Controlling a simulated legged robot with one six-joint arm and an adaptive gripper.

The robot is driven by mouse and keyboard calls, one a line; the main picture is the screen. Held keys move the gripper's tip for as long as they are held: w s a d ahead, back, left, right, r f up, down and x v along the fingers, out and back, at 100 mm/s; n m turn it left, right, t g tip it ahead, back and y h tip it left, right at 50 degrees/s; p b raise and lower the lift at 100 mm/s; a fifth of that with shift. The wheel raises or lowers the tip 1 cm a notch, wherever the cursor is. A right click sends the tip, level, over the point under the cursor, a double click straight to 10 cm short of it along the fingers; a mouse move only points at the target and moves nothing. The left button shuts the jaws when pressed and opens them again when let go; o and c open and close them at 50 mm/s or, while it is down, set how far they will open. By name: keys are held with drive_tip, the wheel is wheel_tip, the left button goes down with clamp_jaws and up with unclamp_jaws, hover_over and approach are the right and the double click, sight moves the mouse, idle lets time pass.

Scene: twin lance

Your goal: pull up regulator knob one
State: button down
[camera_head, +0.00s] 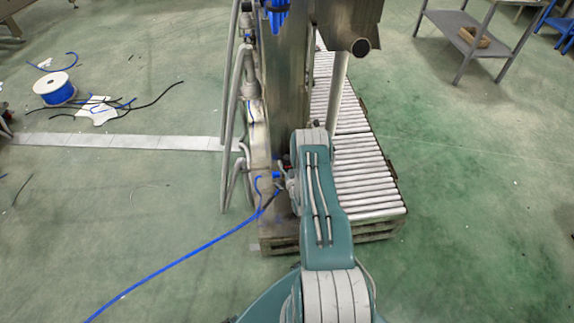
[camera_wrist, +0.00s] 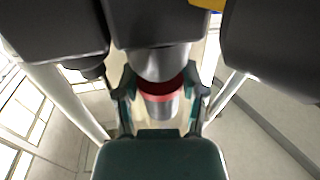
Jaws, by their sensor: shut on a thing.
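In the wrist view, a regulator knob (camera_wrist: 160,108) with a pale grey end and a red ring sits below a silver metal collar (camera_wrist: 158,63). The fingers of my gripper (camera_wrist: 161,98) stand on both sides of the knob and are shut on it. No number shows on it, but it fits regulator knob one. A dark block (camera_wrist: 148,22) covers the area above the collar. In the head view my own arm reaches to the machine column, and it hides the gripper and the knob.
A tall metal column (camera_head: 285,85) with pipes (camera_head: 237,120) stands ahead. A roller conveyor (camera_head: 360,165) lies right of it. A blue hose (camera_head: 190,252) runs over the floor. A cable spool (camera_head: 54,88) is at left, a shelf (camera_head: 466,35) at back right. Dark housings (camera_wrist: 55,30) crowd the gripper.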

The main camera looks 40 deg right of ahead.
drive_tip(key=shift+c, duration=0.8)
unclamp_jaws()
drive_tip(key=shift+w+d+r, duration=0.1)
drive_tip(key=shift+w+r, duration=0.05)
drive_tip(key=shift+r, duration=0.15)
drive_tip(key=shift+f, duration=0.1)
drive_tip(key=shift+s+a, duration=0.2)
drive_tip(key=shift+s, duration=0.2)
drive_tip(key=v, duration=1.1)
drive_tip(key=shift+s, duration=0.1)
